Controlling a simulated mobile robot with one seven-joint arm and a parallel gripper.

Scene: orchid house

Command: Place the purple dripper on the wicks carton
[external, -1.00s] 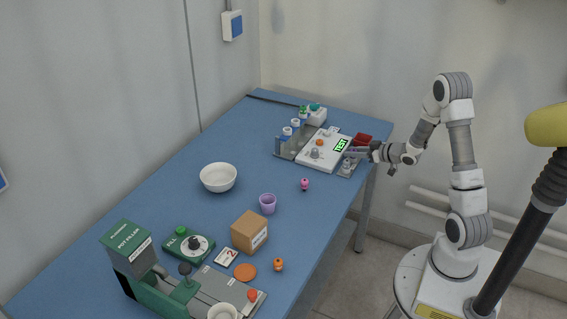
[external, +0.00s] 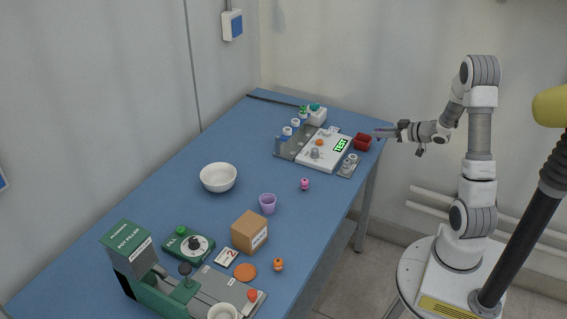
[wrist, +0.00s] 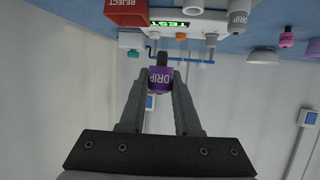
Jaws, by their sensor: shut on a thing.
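My gripper (external: 382,134) is shut on the purple dripper (wrist: 160,82), which is marked DRIP and sits between the fingertips in the wrist view. In the external view, my gripper is in the air by the table's far right edge, beside the red reject box; the dripper is barely visible there. A brown carton (external: 247,233), the only carton in view, stands on the near half of the table, far from my gripper.
A pink dripper (external: 305,184), purple cup (external: 268,204), white bowl (external: 218,178), orange dripper (external: 278,265) and green pot filler (external: 128,252) share the blue table.

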